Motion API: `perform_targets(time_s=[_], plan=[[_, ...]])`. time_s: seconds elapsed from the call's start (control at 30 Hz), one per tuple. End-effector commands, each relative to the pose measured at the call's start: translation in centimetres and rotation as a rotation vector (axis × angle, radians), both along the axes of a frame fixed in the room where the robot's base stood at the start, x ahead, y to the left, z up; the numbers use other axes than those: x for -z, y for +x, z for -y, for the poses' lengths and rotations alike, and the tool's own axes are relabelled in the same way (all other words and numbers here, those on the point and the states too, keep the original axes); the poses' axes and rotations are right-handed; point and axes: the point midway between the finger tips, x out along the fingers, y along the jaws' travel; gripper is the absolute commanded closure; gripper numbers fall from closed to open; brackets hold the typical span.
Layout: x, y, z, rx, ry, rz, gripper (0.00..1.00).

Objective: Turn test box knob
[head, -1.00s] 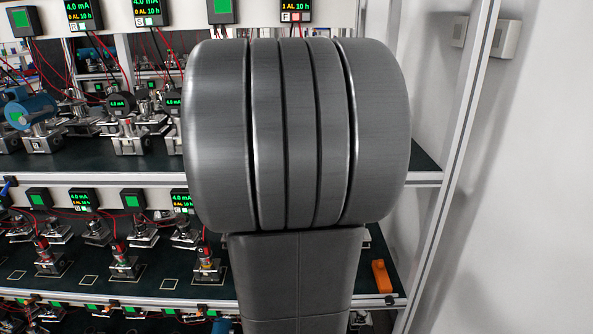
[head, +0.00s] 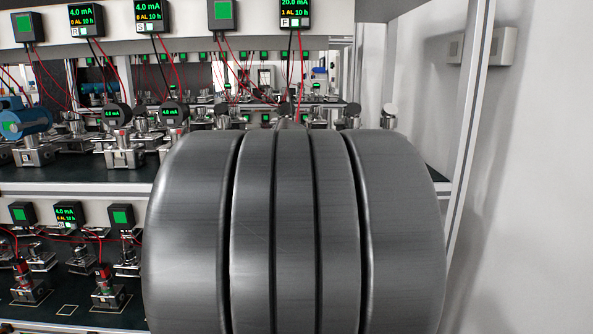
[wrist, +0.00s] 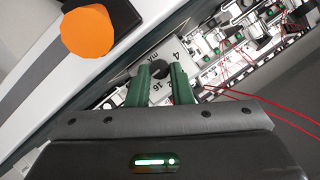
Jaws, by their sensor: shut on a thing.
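In the wrist view, my gripper (wrist: 162,68) has two green fingers. They are shut on the small dark knob (wrist: 157,70) of the test box. The light panel (wrist: 118,96) around the knob carries the marks 4, 16 and mA. The fingers and the gripper body hide part of the knob and panel. In the head view my grey arm fills the lower middle, and neither the gripper nor the test box shows there.
In the wrist view, an orange round part (wrist: 88,30) is at the upper left and red wires (wrist: 262,108) run at the right. In the head view, display F (head: 295,14) reads 20.0 mA, and other displays (head: 86,19) read 4.0 mA. A shelf post (head: 470,130) stands to the right.

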Motion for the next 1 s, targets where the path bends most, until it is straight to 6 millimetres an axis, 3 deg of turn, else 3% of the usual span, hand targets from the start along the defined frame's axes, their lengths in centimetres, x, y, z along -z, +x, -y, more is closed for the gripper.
perform_targets(time_s=[0.7, 0.73, 0.8, 0.83, 1.0], plan=[[0.24, -0.07, -0.01, -0.003, 0.035, -0.005, 1.0], [0.24, -0.07, -0.01, -0.003, 0.035, -0.005, 0.77], [0.2, -0.06, -0.01, -0.002, 0.035, -0.004, 0.63], [0.2, -0.06, -0.01, -0.003, 0.035, -0.004, 0.59], [0.19, -0.05, 0.01, -0.002, 0.034, -0.003, 0.59]])
